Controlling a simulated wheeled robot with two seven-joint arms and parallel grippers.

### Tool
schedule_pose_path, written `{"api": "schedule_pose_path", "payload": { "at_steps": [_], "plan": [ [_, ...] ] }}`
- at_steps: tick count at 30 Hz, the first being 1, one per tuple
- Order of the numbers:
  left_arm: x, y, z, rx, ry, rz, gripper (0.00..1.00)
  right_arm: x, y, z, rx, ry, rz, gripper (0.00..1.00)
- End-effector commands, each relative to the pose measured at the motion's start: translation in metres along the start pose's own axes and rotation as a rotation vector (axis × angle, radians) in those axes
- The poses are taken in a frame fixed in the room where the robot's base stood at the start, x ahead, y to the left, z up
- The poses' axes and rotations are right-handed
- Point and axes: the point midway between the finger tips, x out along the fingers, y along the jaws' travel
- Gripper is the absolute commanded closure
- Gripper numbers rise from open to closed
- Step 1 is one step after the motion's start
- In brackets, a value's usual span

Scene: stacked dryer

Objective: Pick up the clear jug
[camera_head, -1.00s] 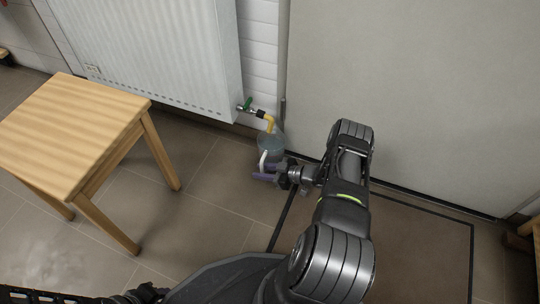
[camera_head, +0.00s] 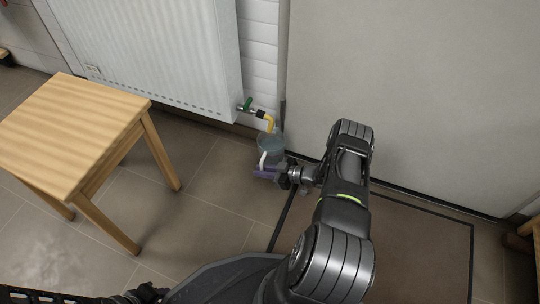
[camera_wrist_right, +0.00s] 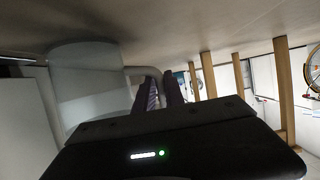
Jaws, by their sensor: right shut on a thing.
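The clear jug (camera_head: 272,146) stands on the floor below the yellow tap hose, by the radiator's right end. Its white handle (camera_head: 263,161) faces the front left. My right gripper (camera_head: 265,174) is at the handle, its purple fingers shut on it. In the right wrist view the pale jug (camera_wrist_right: 90,85) fills the left side, and its handle (camera_wrist_right: 150,72) runs to between the fingers (camera_wrist_right: 160,92). The fingertips partly hide the handle. My left gripper cannot be made out; only dark parts of my own body show at the bottom left.
A wooden stool (camera_head: 70,130) stands on the left. The white radiator (camera_head: 150,50) and a tap (camera_head: 247,104) with a yellow hose (camera_head: 269,122) are behind the jug. A large pale panel (camera_head: 420,90) rises at the right. Tiled floor is clear between stool and jug.

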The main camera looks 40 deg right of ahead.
Motion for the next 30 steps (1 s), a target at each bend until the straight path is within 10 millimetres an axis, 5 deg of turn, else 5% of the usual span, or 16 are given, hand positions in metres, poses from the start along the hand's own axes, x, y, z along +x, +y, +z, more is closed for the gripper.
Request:
{"api": "schedule_pose_path", "payload": {
  "at_steps": [30],
  "plan": [
    [-0.007, 0.003, 0.0, 0.001, 0.0, -0.001, 0.66, -0.004, -0.001, -0.009, 0.005, -0.002, -0.001, 1.0]
  ]
}}
